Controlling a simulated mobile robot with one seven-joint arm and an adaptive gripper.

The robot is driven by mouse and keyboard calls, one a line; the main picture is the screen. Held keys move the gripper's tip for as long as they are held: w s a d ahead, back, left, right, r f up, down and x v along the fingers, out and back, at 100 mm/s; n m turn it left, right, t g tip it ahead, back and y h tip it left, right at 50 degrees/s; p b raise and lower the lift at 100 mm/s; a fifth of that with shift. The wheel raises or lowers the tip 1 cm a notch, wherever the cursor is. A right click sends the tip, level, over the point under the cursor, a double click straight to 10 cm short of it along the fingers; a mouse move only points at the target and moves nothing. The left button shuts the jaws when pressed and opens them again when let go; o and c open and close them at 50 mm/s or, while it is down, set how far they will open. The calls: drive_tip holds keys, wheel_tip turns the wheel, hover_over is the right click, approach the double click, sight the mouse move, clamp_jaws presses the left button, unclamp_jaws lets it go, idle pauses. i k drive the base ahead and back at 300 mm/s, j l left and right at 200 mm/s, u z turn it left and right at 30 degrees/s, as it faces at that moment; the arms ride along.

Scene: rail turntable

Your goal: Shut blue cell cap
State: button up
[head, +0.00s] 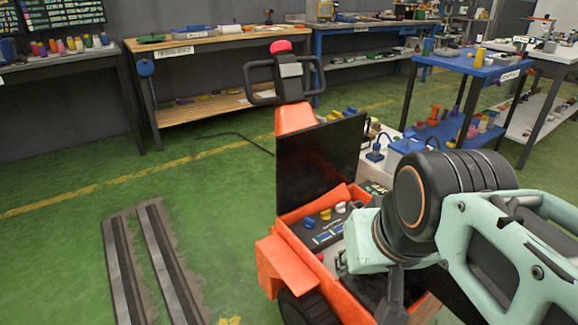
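An orange wheeled truck (273,262) stands in the middle with its dark lid panel (318,160) raised. The caps are too small to tell whether the blue one is open or shut. My gripper (392,298) is over the right part of the bay, to the right of and nearer than the caps. Its fingers are dark and partly hidden by my arm, so I cannot tell its opening. My arm also hides the bay's right side.
The truck's tiller handle (290,70) rises behind the lid. Two metal rails (142,262) lie on the green floor at the left. A blue cart (470,62) stands at the back right. Workbenches (215,42) line the back wall. The floor left of the truck is mostly clear.

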sight(309, 224)
drive_tip(key=k, duration=0.6)
drive_tip(key=z, duration=1.15)
drive_tip(key=j+z, duration=0.1)
drive_tip(key=j, duration=0.2)
drive_tip(key=i+j+z, duration=0.15)
drive_tip(key=j, duration=0.15)
drive_tip(key=i+j, duration=0.1)
drive_tip(key=j, duration=0.4)
drive_tip(key=i+j, duration=0.1)
drive_tip(key=j, duration=0.45)
drive_tip(key=i+j, duration=0.1)
drive_tip(key=j, duration=0.4)
